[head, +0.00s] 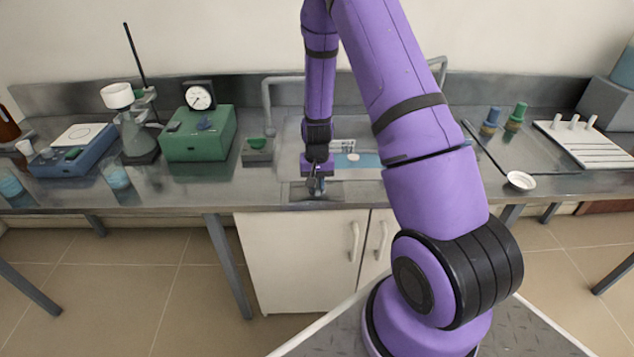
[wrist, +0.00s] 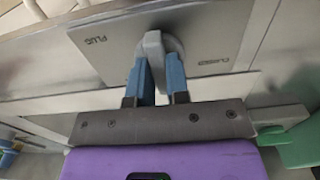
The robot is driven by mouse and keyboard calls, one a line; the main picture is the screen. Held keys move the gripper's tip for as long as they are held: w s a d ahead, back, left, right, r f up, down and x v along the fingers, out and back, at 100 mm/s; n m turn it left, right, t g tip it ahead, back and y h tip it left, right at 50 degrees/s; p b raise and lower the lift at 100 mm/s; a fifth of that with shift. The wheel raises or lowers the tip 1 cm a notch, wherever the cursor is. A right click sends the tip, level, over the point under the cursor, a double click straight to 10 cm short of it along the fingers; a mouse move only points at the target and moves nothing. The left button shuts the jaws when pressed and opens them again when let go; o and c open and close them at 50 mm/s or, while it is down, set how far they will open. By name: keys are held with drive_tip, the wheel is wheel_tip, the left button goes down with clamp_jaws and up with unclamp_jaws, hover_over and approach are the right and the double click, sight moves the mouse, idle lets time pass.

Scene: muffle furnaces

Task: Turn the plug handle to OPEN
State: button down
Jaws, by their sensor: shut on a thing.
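The plug handle (wrist: 155,48) is a light grey lever on a flat metal plate (wrist: 215,55) in the wrist view. The plate carries the words PLUG on the left and CLOSED on the right, both upside down in this view. No OPEN mark is visible. My gripper (wrist: 160,68) has its two blue fingers shut on the handle, one finger on each side. In the head view my gripper (head: 316,184) reaches down to the counter's front edge at the sink, and the handle is too small and covered there to make out.
The sink (head: 368,160) lies just behind and right of my gripper. A green device with a dial (head: 200,135) and a small box with a green knob (head: 257,150) stand to the left. White cupboard doors (head: 300,260) are below.

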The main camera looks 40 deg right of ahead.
idle(0.5)
drive_tip(key=c, duration=1.1)
unclamp_jaws()
wheel_tip(320, 180, up, 11)
drive_tip(key=shift+f, duration=0.1)
